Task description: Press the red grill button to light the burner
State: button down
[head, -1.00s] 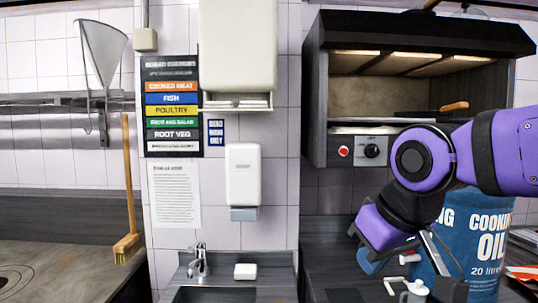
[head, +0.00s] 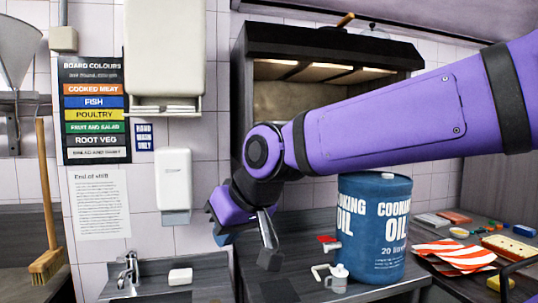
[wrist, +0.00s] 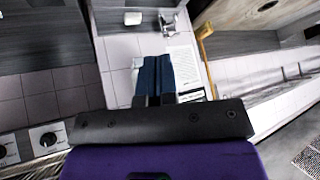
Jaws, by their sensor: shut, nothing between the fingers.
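The grill (head: 330,45) is a dark, open-fronted unit on the wall in the head view, with warm lights under its hood. My purple arm crosses in front of its lower part, so the red button and its panel are hidden. In the wrist view, a panel with black knobs (wrist: 48,139) shows at the lower left, but no red button is visible there. My gripper (wrist: 153,75) is shut and empty, its dark blue fingers together. In the head view my wrist bends downward, left of the oil drum and below the grill, apart from it.
A blue cooking oil drum (head: 372,240) stands on the dark counter below the grill. A soap dispenser (head: 173,185) and tap (head: 128,270) are to the left. Red-striped cloths (head: 452,256) lie at the right.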

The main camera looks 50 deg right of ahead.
jog(key=w+d+r+m+t+h, duration=0.2)
jog(key=w+d+r+m+t, duration=0.15)
jog(key=w+d, duration=0.35)
jog(key=w+d+r+m+t+h, duration=0.3)
jog(key=w+d+r+m, duration=0.1)
jog(key=w, duration=0.6)
jog(key=s+d+r+m+g+h, duration=0.1)
jog(key=s+d+m+g+h, duration=0.1)
jog(key=d+m+g+h, duration=0.7)
jog(key=shift+d+m+h, duration=2.65)
jog(key=shift+d+h, duration=0.25)
jog(key=shift+d, duration=3.1)
jog(key=shift+w+g, duration=0.1)
jog(key=shift+g, duration=0.15)
jog(key=w+d, duration=0.4)
jog(key=w, duration=0.3)
jog(key=shift+w+d, duration=0.25)
jog(key=shift+d, duration=0.05)
jog(key=shift+w+d+r, duration=0.1)
jog(key=shift+w+d, duration=0.1)
jog(key=shift+w, duration=0.15)
